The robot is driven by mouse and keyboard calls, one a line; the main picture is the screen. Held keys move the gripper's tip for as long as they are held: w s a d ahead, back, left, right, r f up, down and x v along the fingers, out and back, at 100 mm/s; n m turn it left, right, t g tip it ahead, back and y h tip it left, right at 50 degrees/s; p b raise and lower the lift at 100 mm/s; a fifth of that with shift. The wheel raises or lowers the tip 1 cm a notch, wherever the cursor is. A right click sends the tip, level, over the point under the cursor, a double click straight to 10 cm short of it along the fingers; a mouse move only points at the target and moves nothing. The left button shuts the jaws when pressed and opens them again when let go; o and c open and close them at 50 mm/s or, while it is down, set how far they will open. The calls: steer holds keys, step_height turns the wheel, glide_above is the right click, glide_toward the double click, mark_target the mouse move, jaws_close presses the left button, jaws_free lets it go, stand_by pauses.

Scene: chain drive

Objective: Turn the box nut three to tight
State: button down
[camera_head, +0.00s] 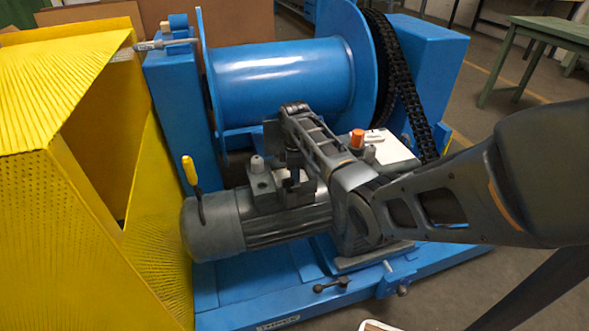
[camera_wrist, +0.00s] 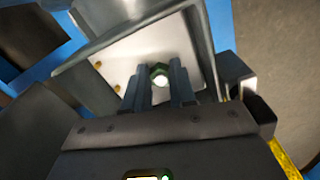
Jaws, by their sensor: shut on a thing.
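The open grey terminal box (camera_head: 264,182) sits on top of the grey motor (camera_head: 272,226), in the middle of the head view. The wrist view looks into the box, at a pale plate (camera_wrist: 125,65) inside grey walls. A dark green nut (camera_wrist: 159,70) with a bright centre stands on this plate. My gripper (camera_wrist: 160,88) is shut on the nut, one finger on each side. In the head view my gripper (camera_head: 293,178) reaches down into the box from above, and the nut is hidden. I cannot tell how tight the nut is.
Small brass studs (camera_wrist: 118,88) show on the plate near the fingers. A blue drum (camera_head: 280,80) and a black chain (camera_head: 400,85) stand behind the motor. A yellow guard (camera_head: 60,200) is at left. A yellow-handled tool (camera_head: 190,172) stands by the motor's left end.

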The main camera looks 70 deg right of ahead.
steer(key=m+p, duration=0.3)
steer(key=shift+a+r+m, duration=0.2)
steer(key=shift+m, duration=0.1)
steer(key=m+p, duration=0.1)
steer(key=m, duration=0.2)
steer(key=shift+a+m+p, duration=0.1)
steer(key=shift+m+p, duration=0.2)
steer(key=shift+p, duration=0.1)
steer(key=m+p, duration=0.1)
steer(key=m, duration=0.2)
steer(key=shift+w+f+m, duration=0.1)
steer(key=shift+m, duration=0.3)
steer(key=m+p, duration=0.1)
steer(key=m, duration=0.3)
steer(key=shift+w+a, duration=0.1)
steer(key=m, duration=0.4)
steer(key=shift+w, duration=0.1)
steer(key=m, duration=0.4)
steer(key=shift+w+m, duration=0.1)
steer(key=shift+m, duration=0.2)
steer(key=m, duration=0.4)
steer(key=shift+w, duration=0.15)
steer(key=shift+m, duration=1.7)
